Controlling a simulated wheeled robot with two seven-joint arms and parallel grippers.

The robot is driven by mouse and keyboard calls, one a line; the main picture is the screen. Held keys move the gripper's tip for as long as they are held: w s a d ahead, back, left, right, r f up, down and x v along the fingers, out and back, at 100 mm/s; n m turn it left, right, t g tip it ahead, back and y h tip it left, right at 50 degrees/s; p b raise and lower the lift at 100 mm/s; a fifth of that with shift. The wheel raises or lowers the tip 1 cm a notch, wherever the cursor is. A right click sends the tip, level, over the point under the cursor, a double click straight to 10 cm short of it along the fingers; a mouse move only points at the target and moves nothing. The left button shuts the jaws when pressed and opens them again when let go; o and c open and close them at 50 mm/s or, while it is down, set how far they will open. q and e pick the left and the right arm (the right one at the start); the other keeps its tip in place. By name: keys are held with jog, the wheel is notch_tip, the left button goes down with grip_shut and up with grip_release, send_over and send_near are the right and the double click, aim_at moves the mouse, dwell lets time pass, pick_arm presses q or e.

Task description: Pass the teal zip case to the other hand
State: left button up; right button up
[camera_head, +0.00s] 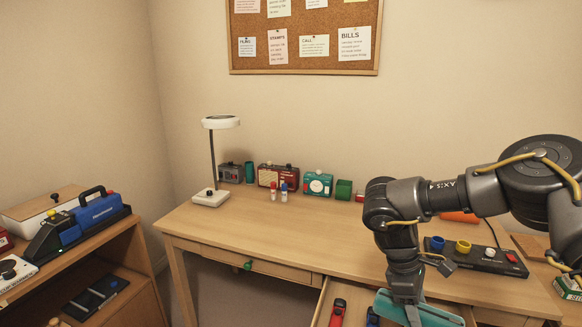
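The teal zip case (437,316) is at the bottom of the head view, at the right part of the open drawer (320,312), and is cut off by the picture's lower edge. My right gripper (413,314) points down at the case, with a dark finger in front of its teal surface. The fingertips are not clearly visible, so I cannot tell whether they are closed on the case. I also cannot tell whether the case rests in the drawer or hangs above it. My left gripper is not in view.
The wooden desk (300,235) has a wide clear middle. A lamp (211,196) stands at its left; small boxes, including a green one (343,190), line the back. A black tray with cups (480,258) is at the right. The drawer also holds a red item (338,312).

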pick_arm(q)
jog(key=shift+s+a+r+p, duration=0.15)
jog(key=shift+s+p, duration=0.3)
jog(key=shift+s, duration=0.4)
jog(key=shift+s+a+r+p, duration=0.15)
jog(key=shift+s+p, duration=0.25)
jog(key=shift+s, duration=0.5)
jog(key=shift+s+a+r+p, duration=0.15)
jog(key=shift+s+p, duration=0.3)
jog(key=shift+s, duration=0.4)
pick_arm(e)
jog(key=s+a+r+m+g+y, duration=0.2)
jog(key=s+a+r+m+y, duration=0.2)
jog(key=m, duration=0.7)
jog(key=shift+s+a+r+m, duration=0.25)
jog(key=shift+s+a+m, duration=0.05)
jog(key=shift+s+a, duration=0.3)
jog(key=shift+a, duration=0.1)
